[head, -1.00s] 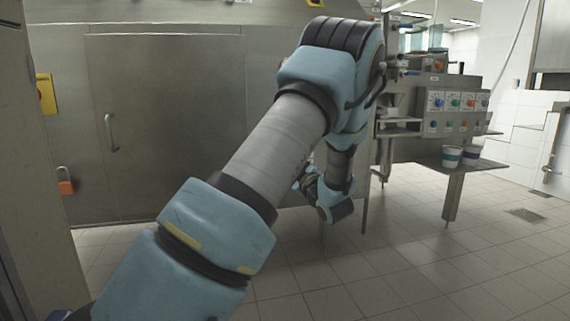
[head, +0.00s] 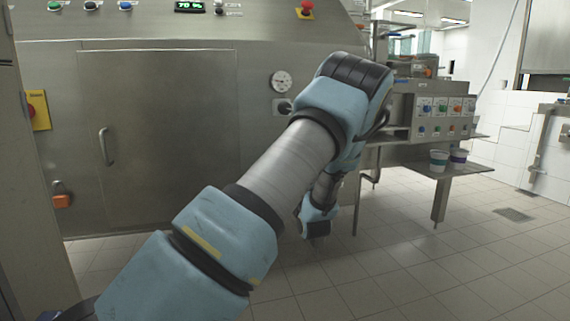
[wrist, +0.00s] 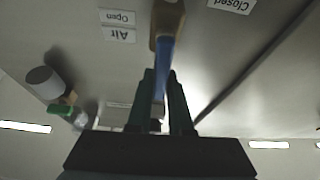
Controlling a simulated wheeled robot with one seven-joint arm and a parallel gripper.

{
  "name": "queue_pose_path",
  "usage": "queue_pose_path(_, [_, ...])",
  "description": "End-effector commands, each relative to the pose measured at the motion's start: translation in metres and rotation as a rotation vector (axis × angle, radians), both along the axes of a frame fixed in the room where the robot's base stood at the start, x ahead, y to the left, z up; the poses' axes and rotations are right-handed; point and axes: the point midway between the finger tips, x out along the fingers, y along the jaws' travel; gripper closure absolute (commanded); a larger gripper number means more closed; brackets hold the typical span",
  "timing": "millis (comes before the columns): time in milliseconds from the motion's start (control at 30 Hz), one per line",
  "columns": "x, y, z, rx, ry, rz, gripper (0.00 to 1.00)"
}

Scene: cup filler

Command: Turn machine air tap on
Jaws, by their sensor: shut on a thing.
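The air tap shows in the wrist view as a blue lever (wrist: 164,62) on a brass-coloured body (wrist: 167,18). My gripper (wrist: 161,78) is shut on the blue lever, with one dark finger on each side. The picture is upside down there. An "Open" label (wrist: 117,17) and an "Air" label (wrist: 119,35) are left of the lever, and a "Closed" label (wrist: 232,4) is to its right. The lever points between the two sets of labels. In the head view my arm hides the tap and the fingers.
The large steel machine (head: 160,140) fills the left and middle, with a gauge (head: 281,81) and a black knob (head: 284,107) beside my arm. The tiled floor (head: 400,260) is clear.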

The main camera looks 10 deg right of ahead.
Motion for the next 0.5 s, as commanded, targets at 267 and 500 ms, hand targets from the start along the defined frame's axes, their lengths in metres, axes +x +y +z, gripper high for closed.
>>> queue_pose_path(267, [-0.0002,-0.0037,-0.0012,0.06,0.011,-0.002,1.0])
queue_pose_path(500, [-0.0001,-0.0042,-0.0017,0.067,0.012,-0.002,1.0])
